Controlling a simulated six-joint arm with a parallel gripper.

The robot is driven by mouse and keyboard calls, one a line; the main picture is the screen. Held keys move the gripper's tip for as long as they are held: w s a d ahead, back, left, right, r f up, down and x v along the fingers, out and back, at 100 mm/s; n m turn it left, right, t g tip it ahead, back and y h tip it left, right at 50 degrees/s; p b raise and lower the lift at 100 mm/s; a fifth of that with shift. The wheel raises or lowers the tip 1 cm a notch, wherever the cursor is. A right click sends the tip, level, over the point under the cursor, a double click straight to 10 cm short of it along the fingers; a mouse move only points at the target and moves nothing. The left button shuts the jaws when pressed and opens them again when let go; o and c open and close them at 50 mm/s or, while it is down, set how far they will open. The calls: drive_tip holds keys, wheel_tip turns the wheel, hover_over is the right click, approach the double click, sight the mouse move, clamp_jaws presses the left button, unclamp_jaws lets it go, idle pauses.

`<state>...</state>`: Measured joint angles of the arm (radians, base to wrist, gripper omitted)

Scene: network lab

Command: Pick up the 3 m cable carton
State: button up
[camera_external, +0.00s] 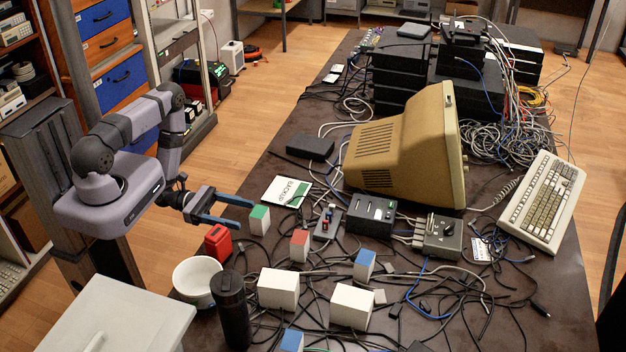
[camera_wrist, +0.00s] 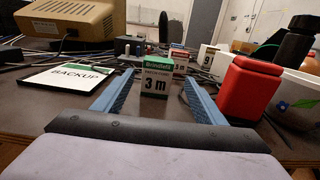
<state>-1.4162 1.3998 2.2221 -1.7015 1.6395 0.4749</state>
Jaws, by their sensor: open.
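A small white carton with a green top, marked "3 m" (camera_external: 260,222), stands upright on the dark table. It shows in the wrist view (camera_wrist: 155,82) with its label facing me, centred between my two blue fingers. My gripper (camera_external: 246,214) is open and holds nothing. Its fingertips are close to the carton, one to each side in the wrist view (camera_wrist: 158,75); I cannot tell whether they touch it. A red-topped carton (camera_external: 299,246) stands farther off and also seems to read "3 m" in the wrist view (camera_wrist: 180,66).
A red container (camera_external: 218,243) and a white bowl (camera_external: 197,281) stand near my gripper, with a black bottle (camera_external: 231,310) beside the bowl. More cartons, tangled cables and a beige monitor (camera_external: 400,145) crowd the table.

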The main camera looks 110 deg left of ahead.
sight(259, 216)
drive_tip(key=shift+w, duration=0.9)
drive_tip(key=shift+r, duration=0.1)
drive_tip(key=shift+w+a+r+p, duration=0.15)
drive_tip(key=shift+w+p, duration=0.45)
drive_tip(key=shift+w, duration=0.4)
drive_tip(key=shift+w+r+p, duration=0.1)
drive_tip(key=shift+w+p, duration=0.5)
drive_tip(key=shift+w, duration=0.35)
drive_tip(key=shift+w+f, duration=0.1)
drive_tip(key=shift+w, duration=0.55)
drive_tip(key=shift+c, duration=0.6)
drive_tip(key=c, duration=1.1)
